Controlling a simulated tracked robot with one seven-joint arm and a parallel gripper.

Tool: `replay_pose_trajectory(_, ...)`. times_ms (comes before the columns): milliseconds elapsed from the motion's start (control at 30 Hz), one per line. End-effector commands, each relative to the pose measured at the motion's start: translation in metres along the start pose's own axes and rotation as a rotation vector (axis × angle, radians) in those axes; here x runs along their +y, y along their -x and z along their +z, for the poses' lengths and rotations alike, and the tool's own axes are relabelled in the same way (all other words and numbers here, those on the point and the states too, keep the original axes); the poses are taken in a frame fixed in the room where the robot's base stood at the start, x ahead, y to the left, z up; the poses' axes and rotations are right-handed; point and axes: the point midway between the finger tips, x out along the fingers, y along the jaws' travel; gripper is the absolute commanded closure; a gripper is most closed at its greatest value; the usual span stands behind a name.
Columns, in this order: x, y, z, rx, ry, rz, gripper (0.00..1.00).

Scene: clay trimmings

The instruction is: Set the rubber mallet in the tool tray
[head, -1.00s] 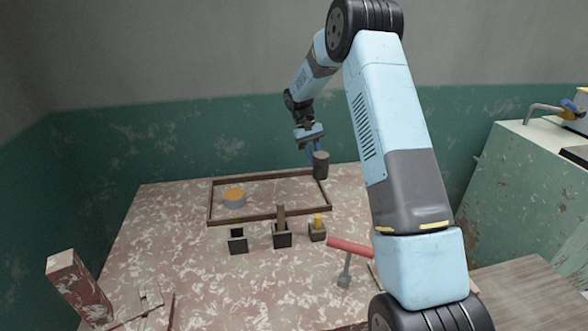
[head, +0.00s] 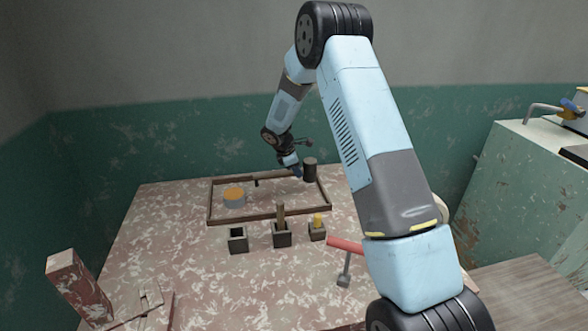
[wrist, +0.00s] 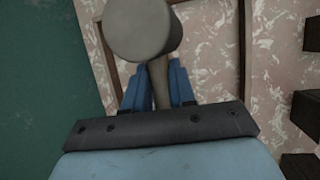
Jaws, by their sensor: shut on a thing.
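The rubber mallet has a dark grey cylindrical head (head: 310,169) and a brown handle, seen in the wrist view (wrist: 159,88). My gripper (head: 294,171) is shut on the handle, with the blue fingers on either side of it in the wrist view (wrist: 157,92). The head sticks out beyond the fingers. The tool tray appears to be the shallow brown-rimmed frame (head: 209,208) on the table. The mallet is over its back right part. I cannot tell whether the mallet touches the tray.
A grey round thing with an orange top (head: 234,197) sits in the tray's left part. Several small square holders, one dark and empty (head: 238,245), stand in front. A red bar on a grey stem (head: 345,246) is to the right. A red block (head: 75,285) stands front left.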

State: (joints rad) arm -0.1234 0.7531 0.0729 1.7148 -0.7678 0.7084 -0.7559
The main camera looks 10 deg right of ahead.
Motion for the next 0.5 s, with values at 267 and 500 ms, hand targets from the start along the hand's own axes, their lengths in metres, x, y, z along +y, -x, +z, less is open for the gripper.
replay_pose_trajectory(267,-0.005,-0.021,-0.010,0.000,0.001,0.000,1.00)
replay_pose_trajectory(500,-0.009,-0.041,-0.018,0.000,0.000,-0.001,1.00)
